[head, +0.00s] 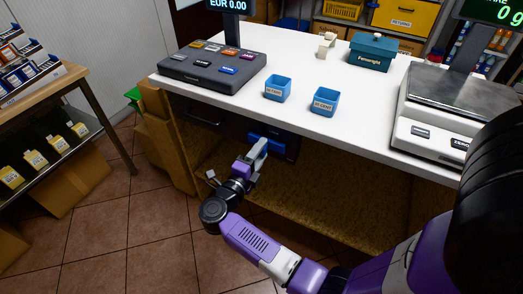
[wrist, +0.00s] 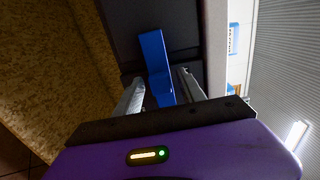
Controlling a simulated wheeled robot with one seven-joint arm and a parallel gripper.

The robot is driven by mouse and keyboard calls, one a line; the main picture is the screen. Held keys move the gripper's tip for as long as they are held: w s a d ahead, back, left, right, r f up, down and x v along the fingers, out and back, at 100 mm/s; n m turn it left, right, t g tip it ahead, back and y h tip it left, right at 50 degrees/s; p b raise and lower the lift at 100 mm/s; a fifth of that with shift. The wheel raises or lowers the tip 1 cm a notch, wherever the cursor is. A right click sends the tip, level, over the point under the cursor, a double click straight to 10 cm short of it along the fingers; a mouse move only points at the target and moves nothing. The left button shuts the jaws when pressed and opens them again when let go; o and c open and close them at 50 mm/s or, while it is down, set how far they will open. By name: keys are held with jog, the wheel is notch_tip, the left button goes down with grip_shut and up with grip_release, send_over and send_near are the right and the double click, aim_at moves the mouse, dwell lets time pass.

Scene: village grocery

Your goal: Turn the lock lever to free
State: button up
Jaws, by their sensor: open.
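The blue lock lever (wrist: 156,60) shows in the wrist view against a dark panel (wrist: 180,28). It is a long flat bar, and its near end lies in the gap between my fingers. My gripper (wrist: 160,88) is open, one finger on each side of the lever; I cannot tell whether either finger touches it. In the head view my gripper (head: 259,147) is under the counter's front edge, at the dark unit with blue parts (head: 286,145). The gripper partly hides the lever there, and no lock marking is readable.
The white counter (head: 330,130) overhangs just above my gripper.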

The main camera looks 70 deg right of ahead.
jog(key=shift+d, duration=0.35)
grip_shut()
dwell(1.2)
